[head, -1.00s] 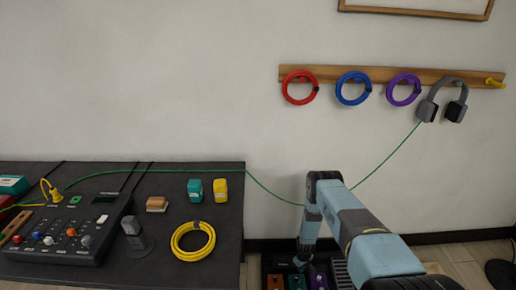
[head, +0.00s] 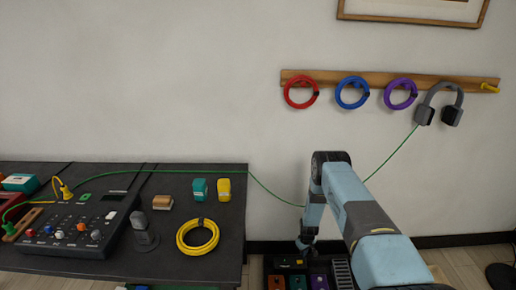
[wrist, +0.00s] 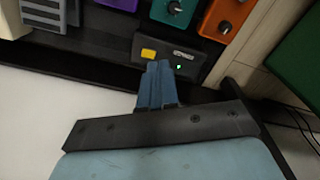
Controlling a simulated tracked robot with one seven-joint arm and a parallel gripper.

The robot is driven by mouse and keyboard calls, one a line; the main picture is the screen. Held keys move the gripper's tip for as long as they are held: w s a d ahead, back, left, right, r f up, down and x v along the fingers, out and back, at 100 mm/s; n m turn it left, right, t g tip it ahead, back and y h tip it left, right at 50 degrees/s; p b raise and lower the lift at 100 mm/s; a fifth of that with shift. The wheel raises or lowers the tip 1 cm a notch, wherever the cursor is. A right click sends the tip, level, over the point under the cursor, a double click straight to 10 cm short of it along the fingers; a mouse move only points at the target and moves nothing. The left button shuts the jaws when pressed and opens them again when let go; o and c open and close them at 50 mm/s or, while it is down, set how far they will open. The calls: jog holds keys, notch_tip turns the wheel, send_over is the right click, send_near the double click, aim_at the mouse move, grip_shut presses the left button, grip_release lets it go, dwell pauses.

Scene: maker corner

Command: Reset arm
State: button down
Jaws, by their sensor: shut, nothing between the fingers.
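My arm (head: 360,215) is raised in front of the wall and bends down at its elbow. My gripper (head: 305,243) hangs at the arm's lower end, over a low board of small coloured boxes. In the wrist view my gripper (wrist: 158,68) is shut with its blue fingers together and nothing held. Its tips are close to a black box (wrist: 168,57) with a yellow button and a small green light; whether they touch it I cannot tell.
A dark table (head: 100,262) at left holds a mixer (head: 75,228) and a yellow cable coil (head: 197,236). A wall rail (head: 330,77) holds red, blue and purple coils and grey headphones (head: 440,105). A green cable (head: 275,194) runs from table to headphones, passing behind my arm.

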jog(key=w+r, duration=0.4)
jog(key=r, duration=0.5)
jog(key=w+r, duration=0.3)
jog(key=r, duration=0.6)
jog(key=s+r+m+t, duration=0.1)
jog(key=s+r, duration=0.1)
jog(key=r, duration=1.9)
jog(key=s+r+m+t, duration=0.1)
jog(key=s+r, duration=0.1)
jog(key=r, duration=1.9)
jog(key=s+r+m+t, duration=0.2)
jog(key=s+r, duration=1.6)
jog(key=r, duration=0.3)
jog(key=s+r, duration=0.2)
jog(key=s, duration=1)
jog(key=s+r+m+t, duration=0.1)
jog(key=s+r, duration=0.2)
jog(key=s, duration=1)
